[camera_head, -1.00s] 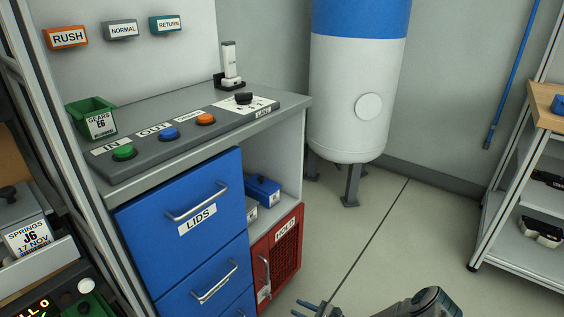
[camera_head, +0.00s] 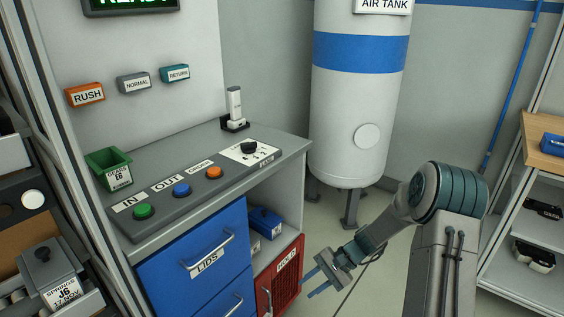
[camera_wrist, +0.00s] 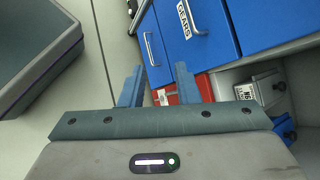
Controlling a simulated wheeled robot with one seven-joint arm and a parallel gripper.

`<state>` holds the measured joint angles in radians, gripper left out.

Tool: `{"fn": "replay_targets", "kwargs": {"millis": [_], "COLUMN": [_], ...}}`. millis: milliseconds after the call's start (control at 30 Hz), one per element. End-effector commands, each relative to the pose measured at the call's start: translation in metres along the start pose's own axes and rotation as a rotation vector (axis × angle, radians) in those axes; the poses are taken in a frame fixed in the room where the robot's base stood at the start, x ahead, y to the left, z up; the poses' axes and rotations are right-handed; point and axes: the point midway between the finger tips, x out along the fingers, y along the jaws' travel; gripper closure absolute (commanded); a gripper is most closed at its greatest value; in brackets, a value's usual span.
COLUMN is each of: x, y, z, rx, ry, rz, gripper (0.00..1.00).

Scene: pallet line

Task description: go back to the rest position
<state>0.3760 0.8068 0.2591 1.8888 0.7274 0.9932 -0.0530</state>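My gripper (camera_head: 319,283) is in front of the cabinet in the head view, to the right of the blue LIDS drawer and near the red HOLD door. Its two blue fingers are apart with nothing between them. The fingers (camera_wrist: 158,82) also show in the wrist view, spread and empty. My arm is bent, reaching down and left from my column at the lower right. The gripper looks clear of the cabinet in both views.
The blue LIDS drawer (camera_head: 197,252) and red HOLD door (camera_head: 282,277) are closed. A worktop (camera_head: 285,147) carries a green bin (camera_head: 108,169) and a button panel (camera_head: 176,205). The air tank (camera_head: 352,110) stands behind. A shelf rack (camera_head: 520,265) is at the right.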

Motion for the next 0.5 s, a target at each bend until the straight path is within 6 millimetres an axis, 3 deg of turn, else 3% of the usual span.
{"fn": "replay_targets", "kwargs": {"millis": [33, 500], "x": [-0.019, -0.132], "y": [-0.009, -0.029], "z": [0.022, 0.164], "rx": [-0.039, -0.325], "ry": [0.028, 0.278], "rz": [0.04, 0.355], "gripper": [0.71, 0.71]}}
